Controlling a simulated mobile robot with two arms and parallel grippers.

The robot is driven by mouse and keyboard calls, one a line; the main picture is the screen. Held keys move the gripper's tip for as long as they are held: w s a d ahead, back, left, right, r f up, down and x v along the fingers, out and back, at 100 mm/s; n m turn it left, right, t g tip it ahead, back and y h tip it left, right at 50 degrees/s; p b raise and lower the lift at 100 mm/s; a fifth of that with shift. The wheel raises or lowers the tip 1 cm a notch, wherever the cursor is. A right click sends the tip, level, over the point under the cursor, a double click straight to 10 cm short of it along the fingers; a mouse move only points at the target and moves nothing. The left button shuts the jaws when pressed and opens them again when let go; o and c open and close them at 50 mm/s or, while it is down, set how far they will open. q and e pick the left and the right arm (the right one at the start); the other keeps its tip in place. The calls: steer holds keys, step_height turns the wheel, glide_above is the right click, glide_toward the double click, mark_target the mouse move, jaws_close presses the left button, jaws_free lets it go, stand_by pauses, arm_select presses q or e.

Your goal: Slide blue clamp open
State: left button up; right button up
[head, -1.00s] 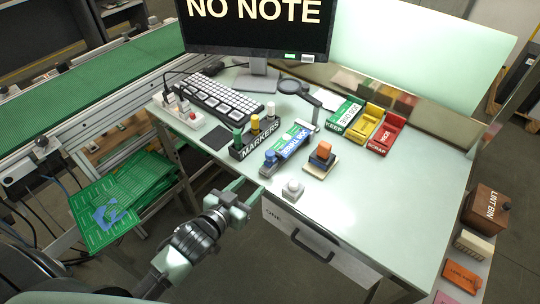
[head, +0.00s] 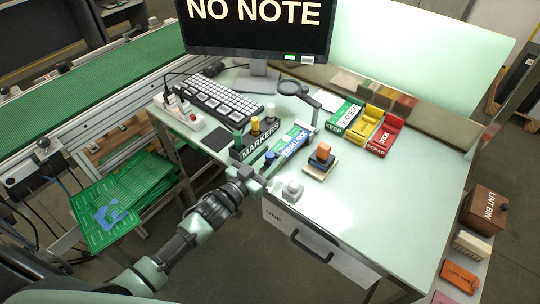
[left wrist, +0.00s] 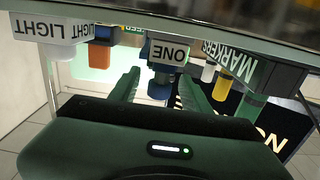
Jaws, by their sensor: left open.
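The blue clamp (head: 270,156) sits at the near end of the fixture with the green, white and blue board (head: 295,140), beside the markers box. My left gripper (head: 262,174) is open and empty at the table's near edge, just short of the clamp. In the left wrist view, which is upside down, a blue part (left wrist: 159,82) lies between the two spread green fingers (left wrist: 160,90), with a white block marked ONE (left wrist: 168,52) by it. I cannot tell whether the fingers touch it. My right gripper is not in view.
The markers box (head: 258,146) stands left of the fixture. A white button block (head: 292,190) is right of my gripper, and an orange-topped block (head: 321,156) stands farther right. A drawer (head: 310,245) hangs below the table edge.

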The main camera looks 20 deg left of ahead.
arm_select(q)
jaws_close()
stand_by(1.5)
